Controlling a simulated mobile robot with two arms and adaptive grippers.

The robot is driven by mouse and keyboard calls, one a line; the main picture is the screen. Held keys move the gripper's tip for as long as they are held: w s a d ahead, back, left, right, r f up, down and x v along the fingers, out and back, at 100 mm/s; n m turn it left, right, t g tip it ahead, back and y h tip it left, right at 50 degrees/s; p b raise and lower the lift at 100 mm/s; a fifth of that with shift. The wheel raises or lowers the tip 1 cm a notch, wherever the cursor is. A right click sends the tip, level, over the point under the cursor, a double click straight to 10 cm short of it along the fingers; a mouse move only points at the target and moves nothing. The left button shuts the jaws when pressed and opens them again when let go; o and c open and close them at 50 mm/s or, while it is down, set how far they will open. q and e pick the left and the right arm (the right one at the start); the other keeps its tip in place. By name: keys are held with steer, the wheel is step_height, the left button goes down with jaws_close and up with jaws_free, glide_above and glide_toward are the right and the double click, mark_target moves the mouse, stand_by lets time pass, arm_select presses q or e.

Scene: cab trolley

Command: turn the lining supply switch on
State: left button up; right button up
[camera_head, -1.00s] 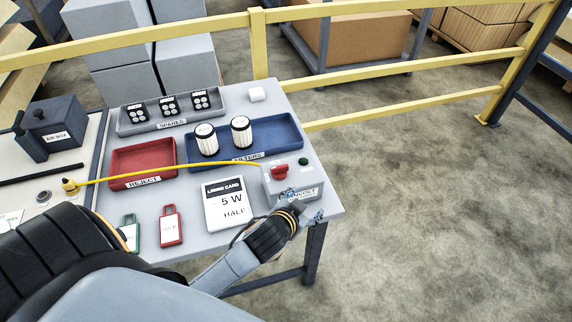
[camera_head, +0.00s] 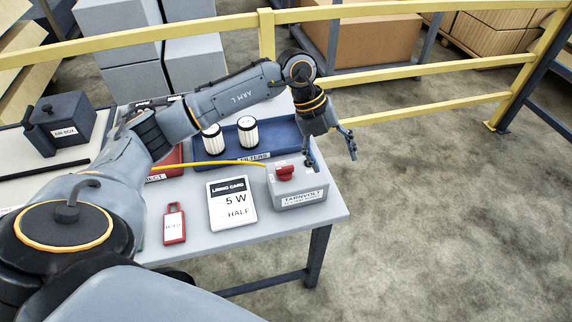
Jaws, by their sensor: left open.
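The grey supply box (camera_head: 298,197), labelled "TARNVOLT", sits at the right end of the table. Its red rotary switch (camera_head: 285,173) is on top. A yellow cable (camera_head: 225,163) runs to the box from the left. My left gripper (camera_head: 331,160) reaches across from the left and points down at the box's back right corner. Its jaws are open and empty. One finger is over or near the box's back edge, the other is out to the right. I cannot tell whether it touches. The green button seen earlier is hidden by the finger. My right gripper is out of view.
A lining card (camera_head: 231,204) reading "5 W HALF" lies left of the box. A red tag (camera_head: 174,223) lies farther left. A blue tray (camera_head: 270,135) with two filters is behind. A yellow railing (camera_head: 420,107) runs behind the table. Floor is clear at right.

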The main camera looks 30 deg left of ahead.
mark_target(285, 167)
arm_select(q)
steer(key=a+r+n+y, duration=0.3)
steer(key=a+y, duration=0.2)
steer(key=a, duration=0.8)
steer(key=shift+g, duration=0.3)
step_height(285, 167, down, 14)
steer(key=p, duration=0.3)
steer(key=shift+s, duration=0.15)
steer(key=shift+d, duration=0.1)
steer(key=c, duration=1.1)
steer(key=shift+c, duration=0.2)
